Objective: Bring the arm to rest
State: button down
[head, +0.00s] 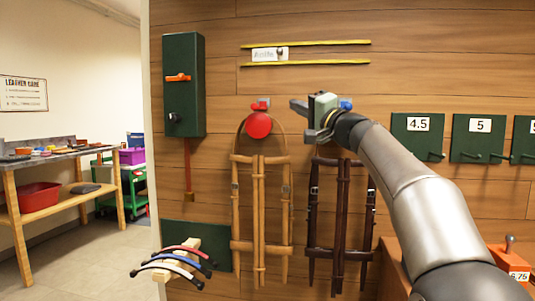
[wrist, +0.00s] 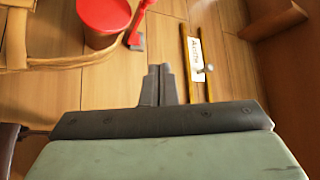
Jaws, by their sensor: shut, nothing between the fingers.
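My gripper (head: 297,104) is raised in front of the wooden wall in the head view, with my arm reaching up from the lower right. In the wrist view its two fingers (wrist: 159,72) are together with nothing between them. A tan bridle (head: 262,210) hangs from a red round holder (head: 259,125) to the left of my gripper. The holder also shows at the top of the wrist view (wrist: 103,15). A dark brown bridle (head: 325,252) hangs below my gripper. A blue piece (head: 346,105) shows just behind the gripper, partly hidden.
A green box (head: 184,85) with an orange handle is on the wall at left. Yellow strips (head: 305,43) flank a label above. Green numbered plates (head: 417,137) with pegs are at right. A stand with curved bands (head: 183,262) juts out low at left. The floor (head: 90,260) beyond is clear.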

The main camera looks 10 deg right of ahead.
jog(key=s+a+f+n+g+h+p, duration=0.4)
jog(key=s+a+f+g+p, duration=0.65)
jog(key=p, duration=0.75)
jog(key=s+d+f+n+g+h+p, duration=0.1)
jog(key=s+p, duration=0.4)
jog(key=s, duration=0.5)
jog(key=s+d+f+n+g+h+p, duration=0.1)
jog(key=s+d+f+g+h+p, duration=0.2)
jog(key=s, duration=0.7)
jog(key=s+d+f+n+g+h+p, duration=0.1)
jog(key=s+d+f+g+h+p, duration=0.1)
jog(key=s+f+p, duration=0.4)
jog(key=s+g+h+p, duration=0.1)
jog(key=s+p, duration=0.1)
jog(key=s, duration=0.2)
jog(key=shift+s+n+g+p, duration=0.35)
jog(key=shift+n+p, duration=0.05)
jog(key=shift+d+r, duration=0.1)
jog(key=shift+d, duration=0.05)
